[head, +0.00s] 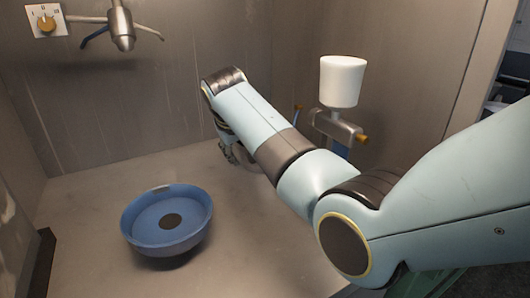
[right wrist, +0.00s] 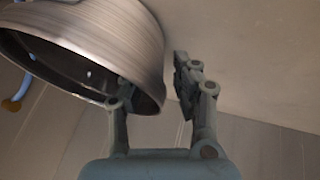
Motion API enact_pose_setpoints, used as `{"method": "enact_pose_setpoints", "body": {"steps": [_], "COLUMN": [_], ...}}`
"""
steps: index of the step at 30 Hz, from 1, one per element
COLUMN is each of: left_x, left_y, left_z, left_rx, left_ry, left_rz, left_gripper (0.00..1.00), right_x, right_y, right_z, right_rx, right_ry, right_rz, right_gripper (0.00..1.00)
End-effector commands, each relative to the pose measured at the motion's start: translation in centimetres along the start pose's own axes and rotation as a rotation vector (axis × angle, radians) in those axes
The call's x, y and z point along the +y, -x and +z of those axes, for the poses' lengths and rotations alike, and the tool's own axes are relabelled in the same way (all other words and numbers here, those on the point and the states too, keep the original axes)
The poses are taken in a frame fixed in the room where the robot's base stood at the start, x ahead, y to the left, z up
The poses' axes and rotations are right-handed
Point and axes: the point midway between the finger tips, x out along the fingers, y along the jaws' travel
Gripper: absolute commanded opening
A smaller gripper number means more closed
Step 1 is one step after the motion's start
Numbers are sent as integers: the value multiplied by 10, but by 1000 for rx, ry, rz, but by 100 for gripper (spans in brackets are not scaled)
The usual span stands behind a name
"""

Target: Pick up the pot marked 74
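In the right wrist view a brushed-metal pot (right wrist: 125,40) fills the upper left, tilted in the picture with its dark opening toward the lower left. My right gripper (right wrist: 152,88) is open at its rim. One finger overlaps the opening side, and the other is outside the wall with a narrow gap. No number 74 shows on the visible metal. In the head view the right gripper (head: 236,152) is partly hidden beyond my right arm, and I cannot make out the pot there. My left gripper is not in view.
A blue round basin (head: 140,231) with a dark centre stands at left. A white cup (head: 342,80) sits above a grey fixture (head: 338,130) at the right wall. A tap (head: 121,25) and a dial (head: 46,22) are on the back wall. The floor between basin and arm is clear.

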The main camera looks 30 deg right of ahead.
Motion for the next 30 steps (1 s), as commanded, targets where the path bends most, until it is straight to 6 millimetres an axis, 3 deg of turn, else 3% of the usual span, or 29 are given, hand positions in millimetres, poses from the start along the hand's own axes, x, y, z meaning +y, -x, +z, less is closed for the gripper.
{"method": "enact_pose_setpoints", "body": {"steps": [1,6,22,30], "left_x": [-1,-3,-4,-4], "left_y": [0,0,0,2], "left_z": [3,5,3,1], "left_rx": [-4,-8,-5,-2], "left_ry": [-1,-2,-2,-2], "left_rz": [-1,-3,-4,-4], "left_gripper": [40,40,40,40], "right_x": [0,0,2,16], "right_y": [0,0,4,48], "right_z": [0,0,-3,-24], "right_rx": [0,0,2,5], "right_ry": [0,0,-1,-3], "right_rz": [0,0,1,1], "right_gripper": [20,0,0,0]}}
